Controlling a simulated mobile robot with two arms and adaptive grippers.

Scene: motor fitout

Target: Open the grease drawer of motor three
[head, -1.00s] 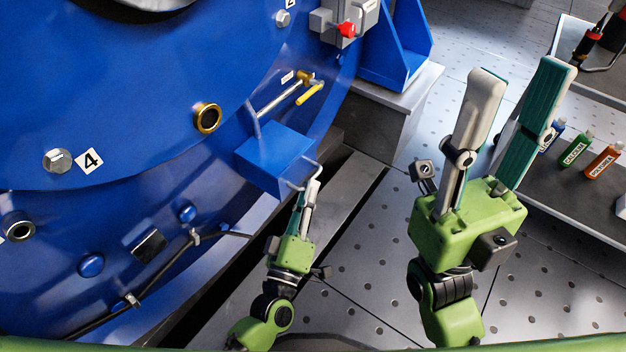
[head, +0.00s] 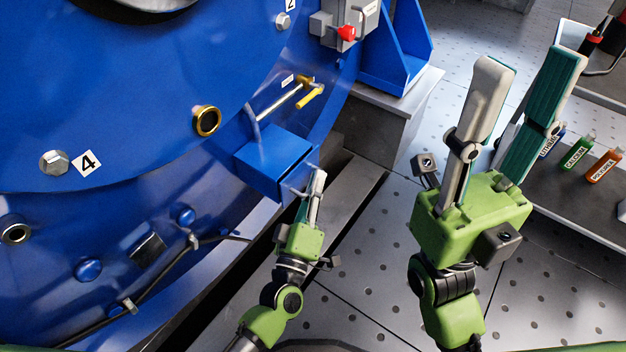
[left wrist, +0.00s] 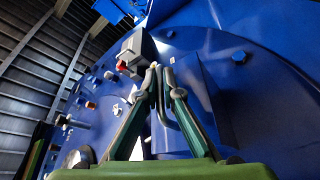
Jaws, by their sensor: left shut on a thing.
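The grease drawer (head: 270,150) is a blue box low on the big blue motor, left of centre in the head view. Its thin grey handle (head: 292,190) sticks out from the front. My left gripper (head: 318,178) is at that front, its fingers shut on the handle; the fingers partly hide it. In the left wrist view the fingertips (left wrist: 160,74) close together around the grey handle (left wrist: 187,122), with the blue drawer face behind. I cannot tell clearly how far the drawer stands out. My right gripper (head: 530,66) is open and empty, raised at the right.
A yellow-handled valve (head: 309,95) and a brass ring port (head: 207,120) are on the motor near the drawer. A grey plinth (head: 388,115) stands behind. A bench at right carries blue, green (head: 578,152) and orange (head: 604,166) bottles. Perforated floor lies clear in front.

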